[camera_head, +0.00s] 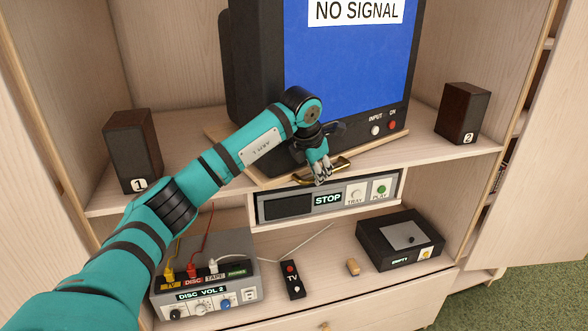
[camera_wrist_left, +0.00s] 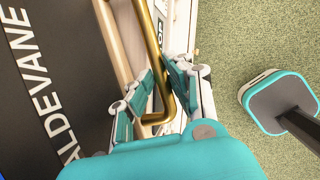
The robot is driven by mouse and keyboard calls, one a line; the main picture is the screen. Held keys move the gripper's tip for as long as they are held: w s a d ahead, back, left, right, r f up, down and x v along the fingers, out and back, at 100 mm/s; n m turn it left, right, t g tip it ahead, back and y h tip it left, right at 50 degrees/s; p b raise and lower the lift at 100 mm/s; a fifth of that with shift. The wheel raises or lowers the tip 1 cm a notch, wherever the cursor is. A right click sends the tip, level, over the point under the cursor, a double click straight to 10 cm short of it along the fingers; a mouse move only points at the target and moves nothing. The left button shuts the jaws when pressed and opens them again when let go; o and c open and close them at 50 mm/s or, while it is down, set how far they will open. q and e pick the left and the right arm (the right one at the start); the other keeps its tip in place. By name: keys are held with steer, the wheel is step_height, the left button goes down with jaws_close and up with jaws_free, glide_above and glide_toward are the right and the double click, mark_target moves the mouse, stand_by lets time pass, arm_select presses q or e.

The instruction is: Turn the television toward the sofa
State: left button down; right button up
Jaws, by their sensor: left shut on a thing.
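The television (camera_head: 345,70) stands on the shelf on a light wooden board (camera_head: 222,135). Its blue screen reads NO SIGNAL and faces forward, angled slightly to the right. A brass handle (camera_head: 341,163) is on the board's front edge; it also shows in the left wrist view (camera_wrist_left: 149,38). My left gripper (camera_head: 321,174) is shut on this handle, with its fingers on both sides of the bar in the wrist view (camera_wrist_left: 163,92). My forearm covers part of the board and the television's lower left. The sofa and my right gripper are not in view.
Speaker 1 (camera_head: 132,150) stands left of the television and speaker 2 (camera_head: 462,112) right of it. Below are a player (camera_head: 285,207), a switch box (camera_head: 215,270) with cables, a remote (camera_head: 292,280) and a black box (camera_head: 375,243). Cabinet doors stand open at both sides.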

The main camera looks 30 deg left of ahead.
arm_select(q)
steer(key=shift+w+d+r+n, duration=0.15)
steer(key=shift+d+n, duration=0.15)
steer(key=c, duration=1.3)
jaws_free()
steer(key=shift+w+d, duration=0.1)
steer(key=shift+w, duration=0.05)
steer(key=v, duration=1.1)
steer(key=shift+d+r, duration=0.25)
steer(key=shift+r, duration=0.1)
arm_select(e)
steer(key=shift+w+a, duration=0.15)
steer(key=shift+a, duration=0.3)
